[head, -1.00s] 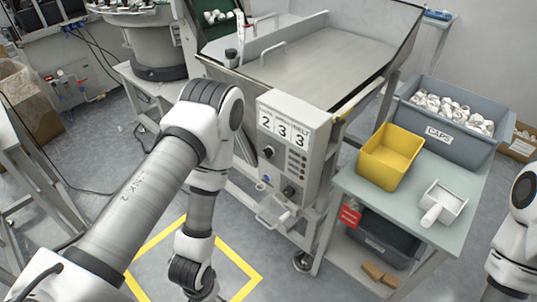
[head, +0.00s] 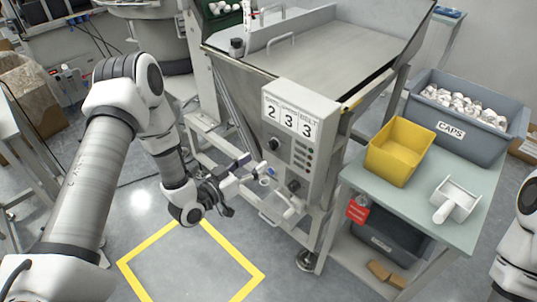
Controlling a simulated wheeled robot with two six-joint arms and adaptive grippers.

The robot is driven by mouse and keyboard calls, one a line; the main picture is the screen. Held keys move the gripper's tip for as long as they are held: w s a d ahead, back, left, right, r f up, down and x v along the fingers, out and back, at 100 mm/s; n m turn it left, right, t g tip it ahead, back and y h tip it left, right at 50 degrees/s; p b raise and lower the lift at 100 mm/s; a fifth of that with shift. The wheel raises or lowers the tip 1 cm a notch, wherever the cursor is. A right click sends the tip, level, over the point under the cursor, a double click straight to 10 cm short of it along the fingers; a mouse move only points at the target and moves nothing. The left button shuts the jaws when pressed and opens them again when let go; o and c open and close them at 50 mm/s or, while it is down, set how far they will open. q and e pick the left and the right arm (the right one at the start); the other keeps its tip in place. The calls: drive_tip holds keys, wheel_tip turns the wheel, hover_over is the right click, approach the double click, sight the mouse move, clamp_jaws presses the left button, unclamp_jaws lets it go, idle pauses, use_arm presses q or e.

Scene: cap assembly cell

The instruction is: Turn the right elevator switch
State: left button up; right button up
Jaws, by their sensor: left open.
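A grey control box (head: 301,118) on the front of the hopper machine shows the digits 2, 3, 3. Two dark rotary knobs sit on its face, an upper one (head: 274,145) and a lower one (head: 293,186). I cannot read which is the right elevator switch. My left gripper (head: 257,169) is open, its fingers pointing at the box between the two knobs, just left of the lower one. I cannot tell whether it touches the panel. My right gripper is out of view; only part of my right arm shows at the right edge.
A pale handle-like part (head: 289,210) sticks out below the box. A side table (head: 411,205) to the right holds a yellow bin (head: 397,151), a grey caps crate (head: 466,145) and a white scoop (head: 455,201). A yellow floor outline (head: 147,243) surrounds clear floor.

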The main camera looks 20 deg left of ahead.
sight(270, 146)
use_arm(q)
drive_tip(key=x, duration=0.5)
drive_tip(key=a+x, duration=0.1)
drive_tip(key=x, duration=0.1)
drive_tip(key=shift+w+r, duration=0.35)
drive_tip(key=shift+w, duration=0.2)
clamp_jaws()
